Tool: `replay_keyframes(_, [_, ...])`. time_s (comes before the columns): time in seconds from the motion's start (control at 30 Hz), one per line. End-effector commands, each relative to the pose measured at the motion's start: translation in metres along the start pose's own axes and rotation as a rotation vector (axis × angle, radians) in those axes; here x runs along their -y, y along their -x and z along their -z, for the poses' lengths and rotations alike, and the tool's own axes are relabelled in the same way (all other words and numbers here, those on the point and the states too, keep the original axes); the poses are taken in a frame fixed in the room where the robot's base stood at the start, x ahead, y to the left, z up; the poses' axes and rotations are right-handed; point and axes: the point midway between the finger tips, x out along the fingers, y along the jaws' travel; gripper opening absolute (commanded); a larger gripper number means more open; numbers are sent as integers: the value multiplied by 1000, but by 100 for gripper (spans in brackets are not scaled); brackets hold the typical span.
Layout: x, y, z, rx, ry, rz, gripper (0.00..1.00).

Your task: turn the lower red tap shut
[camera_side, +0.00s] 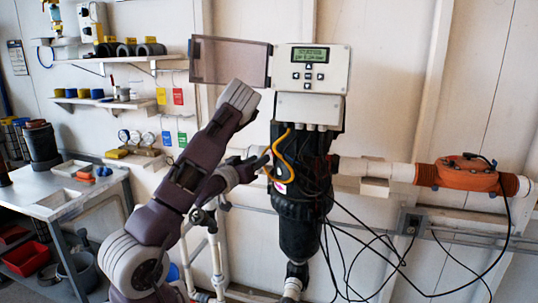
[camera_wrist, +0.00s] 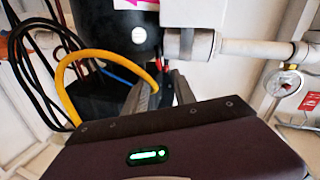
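My gripper (camera_side: 264,163) is beside the left side of the black reactor body (camera_side: 299,225) in the side view. In the wrist view my gripper (camera_wrist: 163,80) has its two grey fingers apart, with a gap between them, and seems empty. A small red piece (camera_wrist: 158,64) shows just beyond the fingertips, by the black body and below a grey pipe joint. It may be the lower red tap, but it is too small and partly hidden to be sure. I cannot tell whether the fingers touch it. No red tap shows clearly in the side view.
A yellow cable (camera_wrist: 66,88) loops left of the fingers, near several black cables (camera_wrist: 38,45). A white pipe (camera_wrist: 265,48) with a gauge (camera_wrist: 284,82) runs to the right. A control box (camera_side: 312,70) sits above the reactor. A workbench (camera_side: 50,208) stands at the left.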

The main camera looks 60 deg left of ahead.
Motion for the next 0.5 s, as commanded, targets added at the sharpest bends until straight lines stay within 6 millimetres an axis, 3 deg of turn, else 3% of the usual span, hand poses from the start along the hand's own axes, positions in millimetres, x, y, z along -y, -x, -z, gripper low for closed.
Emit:
replay_keyframes(0.3, [-2,-57,0,-3,-2,-6,32])
replay_keyframes(0.5, [-1,-67,1,-3,1,-2,32])
